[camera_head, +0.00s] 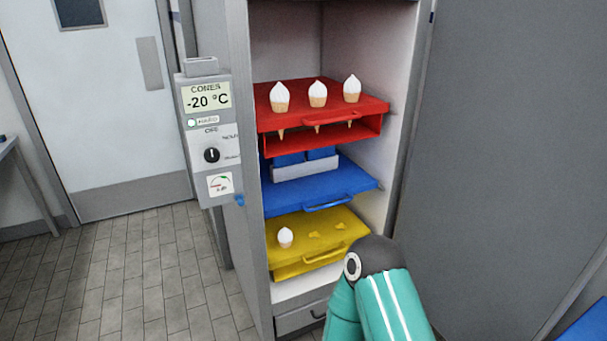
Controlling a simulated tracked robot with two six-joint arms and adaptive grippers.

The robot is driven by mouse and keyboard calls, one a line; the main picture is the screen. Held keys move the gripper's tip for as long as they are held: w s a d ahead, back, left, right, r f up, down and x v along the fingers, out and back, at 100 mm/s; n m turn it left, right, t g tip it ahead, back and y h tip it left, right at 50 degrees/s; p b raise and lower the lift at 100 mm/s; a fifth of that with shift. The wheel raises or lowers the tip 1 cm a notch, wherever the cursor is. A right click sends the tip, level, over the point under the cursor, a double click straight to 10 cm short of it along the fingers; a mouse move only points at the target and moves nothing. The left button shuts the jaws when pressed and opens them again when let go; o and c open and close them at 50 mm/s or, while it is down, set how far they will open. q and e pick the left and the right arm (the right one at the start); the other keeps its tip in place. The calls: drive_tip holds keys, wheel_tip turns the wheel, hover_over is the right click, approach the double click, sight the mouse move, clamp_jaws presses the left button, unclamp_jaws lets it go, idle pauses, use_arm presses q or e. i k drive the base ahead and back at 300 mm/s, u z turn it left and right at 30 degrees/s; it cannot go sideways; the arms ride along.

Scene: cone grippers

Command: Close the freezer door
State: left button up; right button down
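The freezer (235,130) stands open in the middle of the view, with its shelves showing. A large grey panel (500,140) on the right, which looks like its door, is swung out wide along the freezer's right edge. A teal and white arm of mine with a dark joint comes up from the bottom, in front of the lower right of the freezer opening. It seems to be my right arm, but no gripper fingers show on it. My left arm and gripper are not in view. No contact between the arm and the panel can be made out.
A red tray (378,105) holds three cones, above a blue tray (350,180) and a yellow tray (345,240) with one cone. A control box (208,135) reads -20 °C. Tiled floor (110,280) is clear at left. Something blue (590,325) shows at lower right.

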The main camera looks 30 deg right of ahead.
sight(501, 226)
drive_tip(key=z, duration=0.05)
drive_tip(key=k, duration=1)
drive_tip(key=z, duration=0.75)
drive_tip(key=i, duration=1)
drive_tip(key=z, duration=0.05)
drive_tip(key=k, duration=0.5)
drive_tip(key=z, duration=0.55)
drive_tip(key=i, duration=0.5)
drive_tip(key=z, duration=0.1)
